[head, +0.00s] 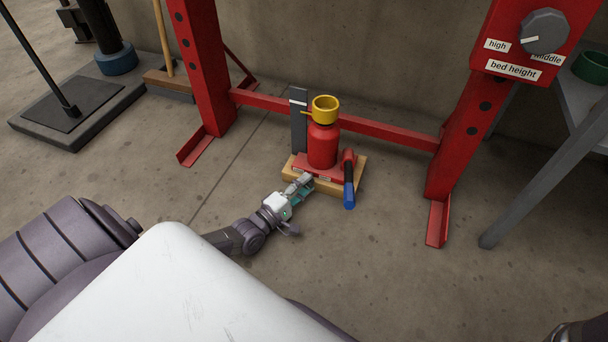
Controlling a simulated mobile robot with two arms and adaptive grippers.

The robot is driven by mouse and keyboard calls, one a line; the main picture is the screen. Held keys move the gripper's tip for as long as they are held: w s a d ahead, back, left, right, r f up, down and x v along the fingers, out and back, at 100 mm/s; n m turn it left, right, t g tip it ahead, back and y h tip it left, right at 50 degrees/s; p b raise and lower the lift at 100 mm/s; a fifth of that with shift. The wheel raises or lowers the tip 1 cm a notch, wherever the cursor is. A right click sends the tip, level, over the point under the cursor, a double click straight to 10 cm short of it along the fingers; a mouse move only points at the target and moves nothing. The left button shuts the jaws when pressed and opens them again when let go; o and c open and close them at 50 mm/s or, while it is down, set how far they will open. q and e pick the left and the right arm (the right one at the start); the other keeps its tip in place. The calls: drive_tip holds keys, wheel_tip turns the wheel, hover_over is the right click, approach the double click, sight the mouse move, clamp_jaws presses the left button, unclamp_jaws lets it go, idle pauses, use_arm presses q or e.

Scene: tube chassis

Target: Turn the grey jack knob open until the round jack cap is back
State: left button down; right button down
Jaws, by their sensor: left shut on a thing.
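The red bottle jack (322,146) stands upright on a wooden block in the middle of the head view. Its round yellow jack cap (325,107) sits at the top, with a small yellow pointer beside a grey upright plate (299,122). A lever with a blue grip (349,190) lies at the jack's right front. My left gripper (303,185) reaches in from the lower left to the jack's front left foot. It is shut at the grey jack knob, which its fingers mostly hide. My right gripper is out of view.
The red press frame's left post (203,65) and right post (462,140) flank the jack, with a red crossbar (390,130) close behind it. A "bed height" dial (544,31) is at upper right. A grey table leg (545,190) stands right. Floor in front is clear.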

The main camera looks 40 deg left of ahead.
use_arm(q)
drive_tip(key=shift+a, duration=0.15)
idle(0.3)
drive_tip(key=c, duration=0.8)
unclamp_jaws()
drive_tip(key=s, duration=0.4)
drive_tip(key=s+a, duration=0.1)
drive_tip(key=s, duration=0.6)
drive_tip(key=shift+s+a+f, duration=0.25)
drive_tip(key=shift+s+a, duration=0.1)
drive_tip(key=shift+s, duration=0.05)
